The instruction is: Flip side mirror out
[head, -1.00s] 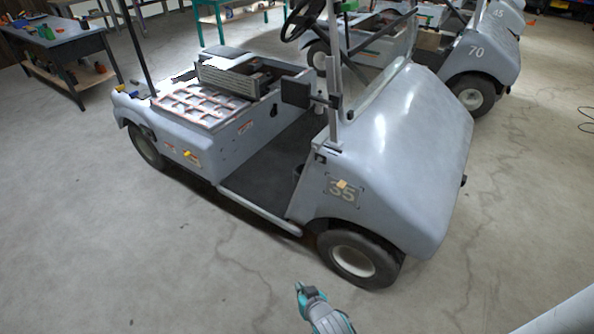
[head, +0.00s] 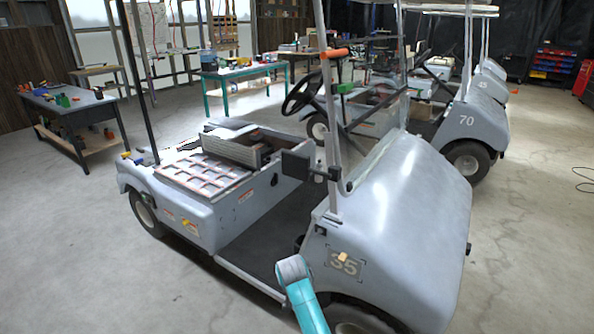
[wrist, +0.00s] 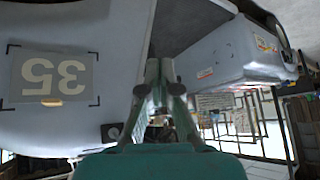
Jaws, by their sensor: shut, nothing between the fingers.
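The side mirror (head: 296,166) is a dark, roughly square panel on the grey cart numbered 35. It sits on a short black arm beside the windshield post (head: 331,120), on the side toward the seat. In the head view my teal arm rises from the bottom edge, lower than the mirror, and its fingers cannot be made out there. In the wrist view my gripper (wrist: 162,68) is shut and empty, beside the cart's front body and the number plate (wrist: 55,77). I cannot pick out the mirror in the wrist view.
The cart's roof posts and steering wheel (head: 302,92) stand around the mirror. Another cart marked 70 (head: 468,122) is behind it. Workbenches (head: 72,104) stand at the left and back. The concrete floor (head: 60,240) at the left is clear.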

